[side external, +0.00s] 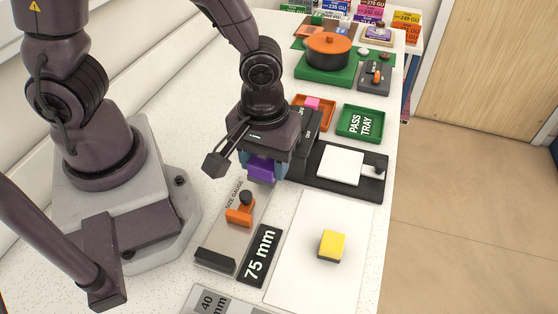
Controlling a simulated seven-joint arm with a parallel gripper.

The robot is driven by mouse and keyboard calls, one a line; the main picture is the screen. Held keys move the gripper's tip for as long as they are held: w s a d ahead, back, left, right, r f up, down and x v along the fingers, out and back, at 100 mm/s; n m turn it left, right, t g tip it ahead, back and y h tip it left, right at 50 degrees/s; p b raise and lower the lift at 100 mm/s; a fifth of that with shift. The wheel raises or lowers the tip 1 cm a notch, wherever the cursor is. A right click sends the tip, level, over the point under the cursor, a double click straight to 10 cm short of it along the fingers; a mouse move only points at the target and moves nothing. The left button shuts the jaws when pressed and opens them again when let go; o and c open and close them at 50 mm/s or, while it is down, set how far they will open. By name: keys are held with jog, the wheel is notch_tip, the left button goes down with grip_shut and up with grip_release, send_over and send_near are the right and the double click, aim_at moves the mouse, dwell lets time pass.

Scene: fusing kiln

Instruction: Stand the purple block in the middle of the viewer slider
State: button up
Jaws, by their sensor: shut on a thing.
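My gripper (262,172) points down at the middle of the table, shut on the purple block (261,170). The block's upper part is hidden by the fingers and gripper body. The block is just left of the dark viewer (358,190) and near the far end of the size gauge. I cannot tell its exact height above the table. The viewer slider seems to be the white square plate (341,167) on the dark viewer base, with a dark knob at its right. The plate is bare. The gripper body covers the viewer's left part.
The size gauge (218,240) with an orange slider (240,211) and a 75 mm sign (260,255) are in front. A yellow block (332,244) stands on a white sheet (300,275). Behind are a green pass tray (361,122), a pink block (312,103) and an orange-lidded pot (328,48).

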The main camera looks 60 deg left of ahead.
jog(key=o, duration=0.3)
jog(key=shift+w, duration=0.1)
jog(key=shift+c, duration=0.7)
jog(key=w+a+f, duration=0.2)
jog(key=w, duration=0.8)
jog(key=w+a+f, duration=0.2)
jog(key=w+a, duration=0.1)
jog(key=w, duration=0.7)
jog(key=shift+n, duration=0.3)
jog(key=shift+s+d+f, duration=0.1)
jog(key=shift+f, duration=1.6)
jog(key=shift+s+d+f, duration=0.1)
jog(key=shift+f, duration=1.55)
